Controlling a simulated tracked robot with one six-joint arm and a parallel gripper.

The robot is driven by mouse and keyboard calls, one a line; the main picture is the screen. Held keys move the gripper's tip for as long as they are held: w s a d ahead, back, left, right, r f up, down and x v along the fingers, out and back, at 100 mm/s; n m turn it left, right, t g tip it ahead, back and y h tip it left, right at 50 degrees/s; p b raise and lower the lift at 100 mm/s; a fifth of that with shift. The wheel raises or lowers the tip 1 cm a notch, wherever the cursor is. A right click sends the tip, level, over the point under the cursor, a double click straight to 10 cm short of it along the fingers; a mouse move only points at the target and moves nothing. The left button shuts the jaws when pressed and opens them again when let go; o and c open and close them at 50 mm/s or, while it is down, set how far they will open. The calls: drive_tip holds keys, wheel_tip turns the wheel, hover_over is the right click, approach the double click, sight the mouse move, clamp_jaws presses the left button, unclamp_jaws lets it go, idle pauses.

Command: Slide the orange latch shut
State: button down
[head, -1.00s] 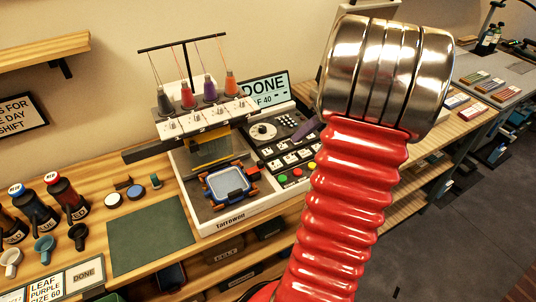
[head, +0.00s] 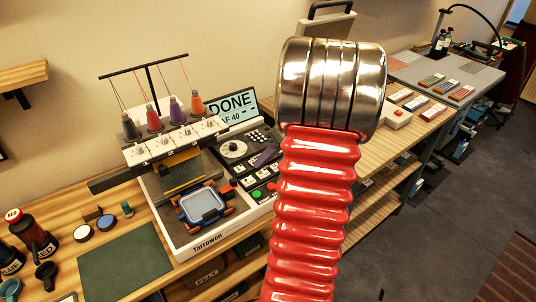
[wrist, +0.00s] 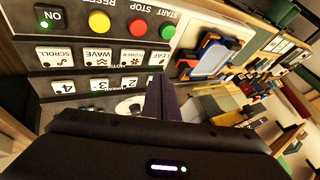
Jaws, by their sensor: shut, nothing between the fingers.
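A blue-rimmed hoop (head: 202,205) with a pale grey middle lies on the bed of the white embroidery machine (head: 205,240). Small orange fittings (head: 228,190) sit at the hoop's sides; they also show beside the hoop in the wrist view (wrist: 205,40). I cannot tell which of them is the latch or how far it is slid. My gripper's dark purple fingers (wrist: 160,98) are shut and empty, over the machine's button panel and apart from the hoop. In the head view the finger tip (head: 262,158) shows just left of my red arm, which hides the rest of my gripper.
Thread cones (head: 175,107) stand on the machine's top, beside the DONE screen (head: 232,110). Green, red and yellow buttons (wrist: 136,28) lie near my fingers. A green mat (head: 125,262) lies left of the machine. Bottles (head: 33,237) stand farther left.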

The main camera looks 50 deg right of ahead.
sight(234, 179)
drive_tip(key=x, duration=0.4)
drive_tip(key=shift+f, duration=0.15)
drive_tip(key=a, duration=0.1)
drive_tip(key=w+a, duration=0.1)
drive_tip(key=a, duration=0.1)
drive_tip(key=shift+w+a, duration=0.1)
drive_tip(key=shift+a, duration=0.3)
drive_tip(key=shift+w+a, duration=0.2)
drive_tip(key=shift+a, duration=0.35)
drive_tip(key=shift+w+a, duration=0.2)
drive_tip(key=shift+a, duration=0.35)
drive_tip(key=shift+d, duration=0.1)
